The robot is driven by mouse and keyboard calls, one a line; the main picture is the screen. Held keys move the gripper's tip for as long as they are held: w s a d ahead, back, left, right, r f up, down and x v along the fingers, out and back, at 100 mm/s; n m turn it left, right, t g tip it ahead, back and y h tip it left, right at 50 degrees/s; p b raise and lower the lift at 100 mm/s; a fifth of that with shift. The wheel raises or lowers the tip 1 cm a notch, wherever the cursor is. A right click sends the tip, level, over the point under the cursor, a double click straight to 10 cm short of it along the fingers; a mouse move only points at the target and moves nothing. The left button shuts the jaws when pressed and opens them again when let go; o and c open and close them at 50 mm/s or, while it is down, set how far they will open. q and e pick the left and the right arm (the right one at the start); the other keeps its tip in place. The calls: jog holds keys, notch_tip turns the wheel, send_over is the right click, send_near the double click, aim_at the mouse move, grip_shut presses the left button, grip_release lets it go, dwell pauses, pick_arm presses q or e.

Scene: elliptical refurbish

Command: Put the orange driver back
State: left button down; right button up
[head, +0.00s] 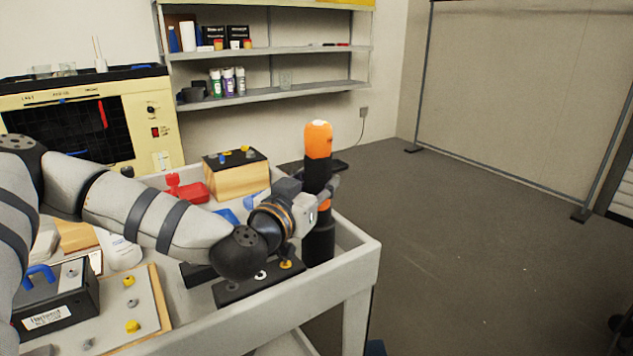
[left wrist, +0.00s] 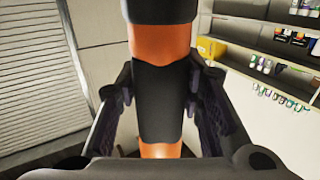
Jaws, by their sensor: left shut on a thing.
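The orange driver (head: 318,141) stands upright near the right end of the cart, with an orange top and a black body. My left gripper (head: 319,195) is shut around its black middle. In the left wrist view the driver's black and orange shaft (left wrist: 158,100) runs between the two fingers of my left gripper (left wrist: 160,112). Below the gripper is a dark upright cylinder (head: 318,243) in the cart's corner. I cannot tell whether it is a holder or the driver's lower part. My right gripper is not in view.
The grey cart (head: 352,262) has a raised rim. Close to my left arm are a black strip with knobs (head: 258,284), a wooden block with a black top (head: 236,176), a red object (head: 187,189) and an oscilloscope (head: 95,120). The floor at right is clear.

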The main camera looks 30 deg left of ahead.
aim_at(312, 133)
pick_arm(q)
jog(key=c, duration=1)
grip_release()
jog(key=shift+f, duration=0.1)
notch_tip(312, 133, up, 10)
jog(key=shift+r, duration=0.1)
